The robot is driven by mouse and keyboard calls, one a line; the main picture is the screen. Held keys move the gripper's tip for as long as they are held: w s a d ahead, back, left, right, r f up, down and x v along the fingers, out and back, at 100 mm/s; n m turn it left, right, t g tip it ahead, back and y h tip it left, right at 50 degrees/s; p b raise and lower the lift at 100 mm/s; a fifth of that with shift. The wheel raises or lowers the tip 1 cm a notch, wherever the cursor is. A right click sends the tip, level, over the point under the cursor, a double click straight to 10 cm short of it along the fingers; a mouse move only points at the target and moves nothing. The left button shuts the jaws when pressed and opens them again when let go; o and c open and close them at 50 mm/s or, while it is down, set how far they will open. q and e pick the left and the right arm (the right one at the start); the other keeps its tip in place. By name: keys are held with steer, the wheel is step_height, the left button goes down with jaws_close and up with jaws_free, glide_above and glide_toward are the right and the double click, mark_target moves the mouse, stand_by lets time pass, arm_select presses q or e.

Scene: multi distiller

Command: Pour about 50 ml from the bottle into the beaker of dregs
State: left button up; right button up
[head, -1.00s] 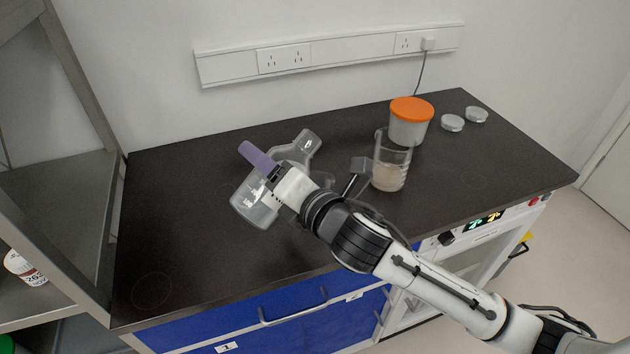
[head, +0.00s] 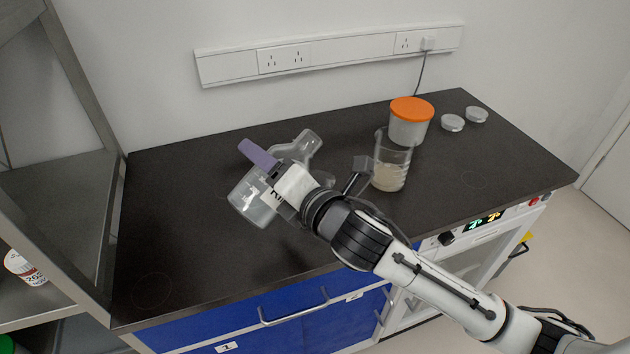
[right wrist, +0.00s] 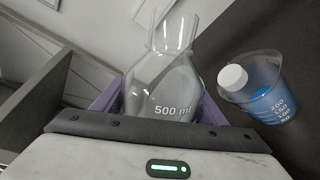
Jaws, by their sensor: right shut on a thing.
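My right gripper (head: 272,178) is shut on a clear bottle (head: 252,199), with a purple finger showing. The bottle is tilted, its neck towards the upper right and its base at the lower left. In the right wrist view the bottle (right wrist: 165,88) sits between the purple fingers and reads "500 ml". I cannot tell its liquid level. The beaker of dregs (head: 390,172) stands upright on the bench to the right, apart from the bottle, with cloudy beige liquid in its lower part. A graduated beaker (right wrist: 262,100) with blue showing is right of the bottle in the wrist view. My left gripper is out of view.
A white tub with an orange lid (head: 411,110) stands just behind the beaker. Two small clear dishes (head: 452,123) (head: 477,114) lie further right. The dark bench top (head: 190,255) is clear at the left and front. A metal shelf frame (head: 95,120) borders the left.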

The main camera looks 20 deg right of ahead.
steer(key=shift+a+f+m, duration=0.15)
steer(key=shift+f+m, duration=0.25)
stand_by(1.0)
steer(key=shift+s+f+m+y+b, duration=0.1)
steer(key=shift+f+m+y+b, duration=0.2)
steer(key=shift+f+b, duration=0.55)
stand_by(0.4)
steer(key=shift+a+r+m+g+p, duration=0.15)
steer(key=shift+a+m+g+p, duration=0.15)
steer(key=shift+m+p, duration=0.7)
stand_by(3.9)
